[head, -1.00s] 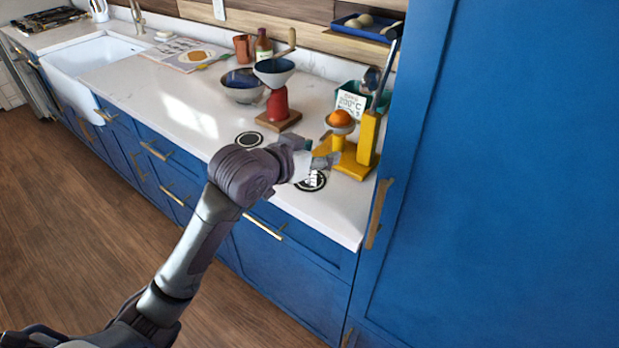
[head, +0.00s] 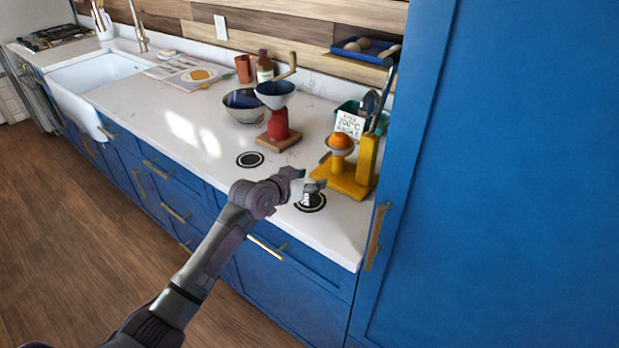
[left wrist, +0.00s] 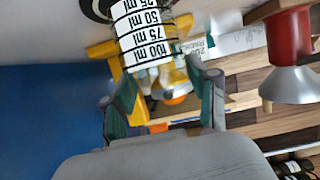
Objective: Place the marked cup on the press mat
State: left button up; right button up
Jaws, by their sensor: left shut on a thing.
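The marked cup (left wrist: 146,38) is white with black ml bands and shows large in the left wrist view. In the head view the cup (head: 307,199) is small and partly hidden by my left gripper (head: 306,186). The gripper is shut on it, with its two fingers (left wrist: 168,98) showing in the left wrist view. The press mat (head: 320,206) is a black disc in front of the yellow press (head: 347,184). The cup overlaps this mat in the head view; whether it touches it I cannot tell. My right gripper is out of view.
A second black mat (head: 250,159) lies before the red grinder (head: 278,127) on its wooden base. An orange (head: 341,141) sits on the press. A metal bowl (head: 243,105) stands behind. A tall blue cabinet (head: 500,180) bounds the counter at the right.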

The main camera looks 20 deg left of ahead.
pick_arm(q)
jog(key=shift+f, duration=0.2)
jog(key=o, duration=1.2)
jog(key=shift+c, duration=0.2)
jog(key=shift+r, duration=0.1)
jog(key=shift+s, duration=0.1)
jog(key=b+v, duration=0.1)
jog(key=v, duration=1.1)
